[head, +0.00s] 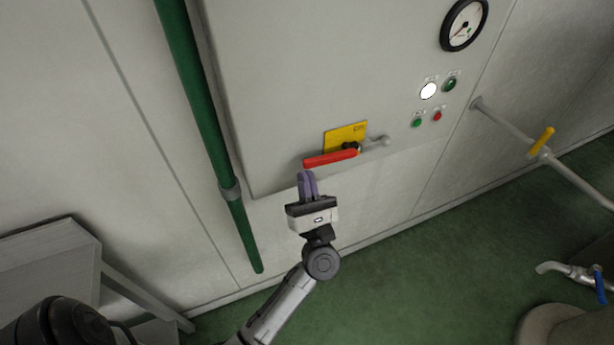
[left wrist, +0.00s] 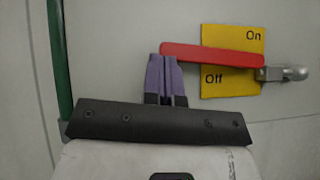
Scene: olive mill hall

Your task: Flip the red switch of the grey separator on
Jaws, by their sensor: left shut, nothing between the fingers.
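The red switch (head: 328,158) is a bar handle on a yellow plate (head: 345,134) on the grey separator's front (head: 285,90). In the left wrist view the plate (left wrist: 231,87) reads "On" at the top and "Off" at the bottom. There the red handle (left wrist: 210,55) points left from its pivot, nearly level, its free end slightly raised. My left gripper (head: 306,175) is shut and empty. Its purple fingertips (left wrist: 162,60) are just below the handle's free end; I cannot tell whether they touch it. My right gripper is not in view.
A green pipe (head: 203,105) runs down the wall left of the panel. A gauge (head: 463,24), a white lamp (head: 428,91) and small buttons are on the panel's right. A grey pipe with a yellow lever (head: 542,140) is farther right. A grey table (head: 48,255) stands at lower left.

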